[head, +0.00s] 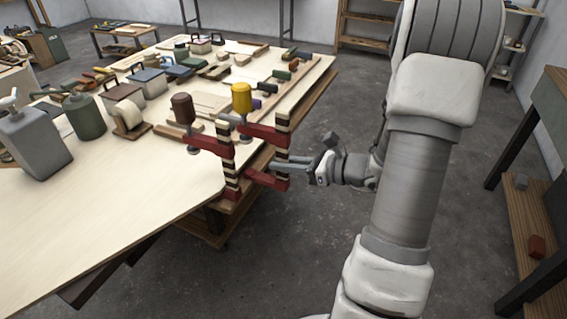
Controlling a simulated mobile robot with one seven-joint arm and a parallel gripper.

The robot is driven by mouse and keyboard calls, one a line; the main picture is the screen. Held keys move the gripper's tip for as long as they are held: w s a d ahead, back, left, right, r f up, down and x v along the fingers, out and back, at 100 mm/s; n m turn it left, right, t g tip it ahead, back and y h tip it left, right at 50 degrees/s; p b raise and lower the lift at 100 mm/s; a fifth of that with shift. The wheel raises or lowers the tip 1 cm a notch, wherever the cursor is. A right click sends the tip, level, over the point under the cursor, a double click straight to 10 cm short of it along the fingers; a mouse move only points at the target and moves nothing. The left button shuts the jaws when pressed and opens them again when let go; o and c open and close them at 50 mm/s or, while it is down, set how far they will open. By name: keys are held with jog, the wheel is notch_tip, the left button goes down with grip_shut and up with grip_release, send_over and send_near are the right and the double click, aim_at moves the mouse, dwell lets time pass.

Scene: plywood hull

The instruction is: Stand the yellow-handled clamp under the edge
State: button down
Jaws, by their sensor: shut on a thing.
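The yellow-handled clamp (241,97) stands upright at the right edge of the plywood panel (120,205). Its red upper arm reaches over the panel top, its striped bar is just outside the edge, and its red lower jaw is below panel level. I cannot tell whether its screw pad touches the panel. My gripper (290,167) comes in level from the right, shut on the clamp's bar low down. A similar clamp with a brown handle (182,106) stands at the same edge, nearer and to the left.
The near part of the panel is bare. Open floor (290,260) lies right of it. A shelved bench (540,200) stands far right.

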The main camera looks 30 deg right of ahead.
jog(key=shift+w+r, duration=0.1)
dwell(0.6)
jog(key=shift+r+x, duration=0.25)
jog(key=shift+x, duration=0.8)
jog(key=shift+r+x, duration=0.25)
jog(key=shift+x, duration=0.8)
jog(key=shift+w+a, duration=0.2)
jog(key=shift+r+b+x, duration=0.15)
jog(key=shift+r+x, duration=0.05)
jog(key=shift+x, duration=0.55)
jog(key=shift+r+b+x, duration=0.15)
jog(key=shift+x, duration=0.6)
jog(key=shift+r+b+x, duration=0.15)
jog(key=shift+r+x, duration=0.05)
jog(key=shift+x, duration=0.55)
jog(key=shift+w+a, duration=0.1)
jog(key=c, duration=0.8)
grip_release()
jog(key=shift+f, duration=0.15)
